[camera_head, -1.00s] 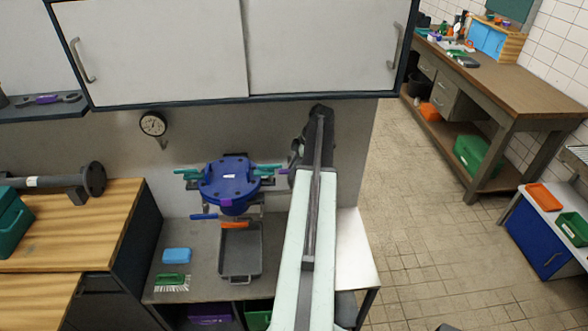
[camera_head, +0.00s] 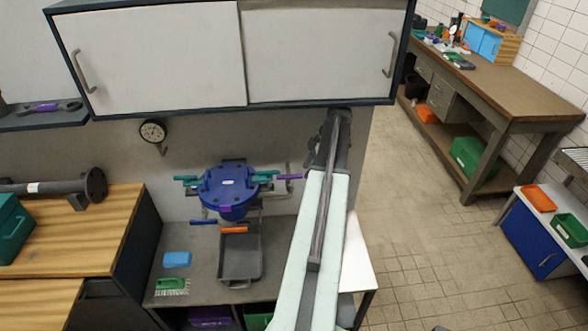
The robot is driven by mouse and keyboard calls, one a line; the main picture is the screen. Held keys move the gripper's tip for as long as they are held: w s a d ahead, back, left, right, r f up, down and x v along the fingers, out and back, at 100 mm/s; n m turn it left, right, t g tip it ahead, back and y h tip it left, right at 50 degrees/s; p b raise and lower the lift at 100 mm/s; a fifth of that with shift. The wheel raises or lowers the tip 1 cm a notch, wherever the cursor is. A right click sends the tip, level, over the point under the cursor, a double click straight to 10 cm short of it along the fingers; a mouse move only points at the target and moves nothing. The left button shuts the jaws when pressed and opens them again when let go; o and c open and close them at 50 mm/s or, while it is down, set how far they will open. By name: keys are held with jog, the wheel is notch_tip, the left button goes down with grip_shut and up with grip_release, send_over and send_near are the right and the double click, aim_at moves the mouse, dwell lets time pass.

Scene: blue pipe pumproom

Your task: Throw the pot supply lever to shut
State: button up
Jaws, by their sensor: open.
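A round blue pot-like body (camera_head: 229,187) stands against the back wall above a grey counter. Teal handles stick out on its left (camera_head: 186,180) and right (camera_head: 262,177). A purple lever (camera_head: 289,177) reaches out to the right, close to my arm. A blue lever (camera_head: 203,221) and an orange lever (camera_head: 234,230) sit below the body. No readable label shows which lever is the pot supply. My gripper (camera_head: 313,152) is open, right of the purple lever and apart from it, seen small and dark; its fingers are partly hidden by my arm.
A wall cabinet (camera_head: 160,60) hangs low above my gripper. A gauge (camera_head: 153,131) is on the wall to the left. A grey tray (camera_head: 240,256), a blue sponge (camera_head: 177,259) and a green brush (camera_head: 171,284) lie on the counter. Open tiled floor (camera_head: 410,220) lies to the right.

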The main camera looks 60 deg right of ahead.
jog(key=s+d, duration=0.3)
jog(key=s, duration=0.2)
jog(key=shift+s+d, duration=0.3)
jog(key=shift+d, duration=0.05)
jog(key=shift+s+a, duration=0.1)
